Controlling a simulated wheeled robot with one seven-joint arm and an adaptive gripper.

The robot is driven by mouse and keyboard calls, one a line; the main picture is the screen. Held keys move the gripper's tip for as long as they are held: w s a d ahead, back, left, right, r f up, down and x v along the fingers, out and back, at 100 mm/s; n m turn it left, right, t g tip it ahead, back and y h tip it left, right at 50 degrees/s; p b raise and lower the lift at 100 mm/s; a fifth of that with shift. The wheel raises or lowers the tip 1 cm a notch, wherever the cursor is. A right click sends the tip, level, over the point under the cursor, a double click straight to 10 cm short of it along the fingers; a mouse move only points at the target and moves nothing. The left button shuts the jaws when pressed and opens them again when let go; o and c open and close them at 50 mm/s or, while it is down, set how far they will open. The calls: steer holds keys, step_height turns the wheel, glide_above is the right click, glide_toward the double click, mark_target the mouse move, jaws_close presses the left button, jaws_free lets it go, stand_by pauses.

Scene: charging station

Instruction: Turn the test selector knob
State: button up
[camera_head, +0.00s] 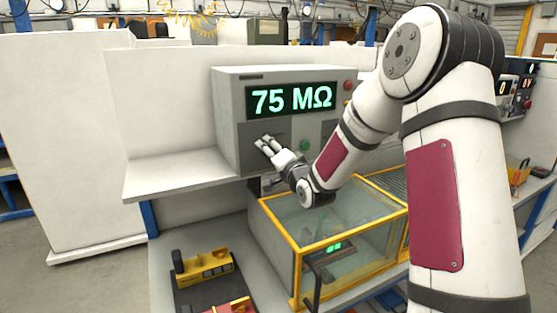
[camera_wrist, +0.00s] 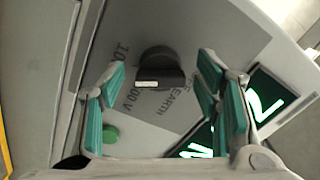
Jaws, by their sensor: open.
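The test selector knob (camera_wrist: 160,68) is a dark round knob with a pale mark on its rim, on the grey front panel of the tester (camera_head: 230,125). The tester's display (camera_head: 291,98) reads 75 MΩ in green. My gripper (camera_head: 266,145) is at the lower left of the panel, in front of it. In the wrist view my gripper (camera_wrist: 163,72) is open, with one green-padded finger on each side of the knob and visible gaps to it. In the head view the knob is mostly hidden by my gripper.
A white shelf (camera_head: 180,175) lies at left. Below stand a yellow-framed clear box (camera_head: 330,215) and a yellow device (camera_head: 205,265) on the bench.

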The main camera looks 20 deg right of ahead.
steer(key=s, duration=1.1)
steer(key=shift+s+d, duration=0.15)
steer(key=shift+d, duration=0.05)
steer(key=s+a+r+n+g, duration=0.1)
steer(key=s+a+n+g, duration=0.2)
steer(key=s, duration=0.7)
steer(key=s+a+r+n+g, duration=0.1)
steer(key=s+a+n+g, duration=0.3)
steer(key=s, duration=0.7)
steer(key=s+a+r+n+g, duration=0.1)
steer(key=s+a+n+g, duration=0.2)
steer(key=s, duration=0.8)
steer(key=n+g, duration=0.1)
steer(key=g, duration=0.1)
steer(key=shift+s+a+n+g+h, duration=0.25)
steer(key=shift+a+n+g+h, duration=0.05)
steer(key=shift+a+n+g, duration=0.1)
steer(key=shift+r, duration=0.1)
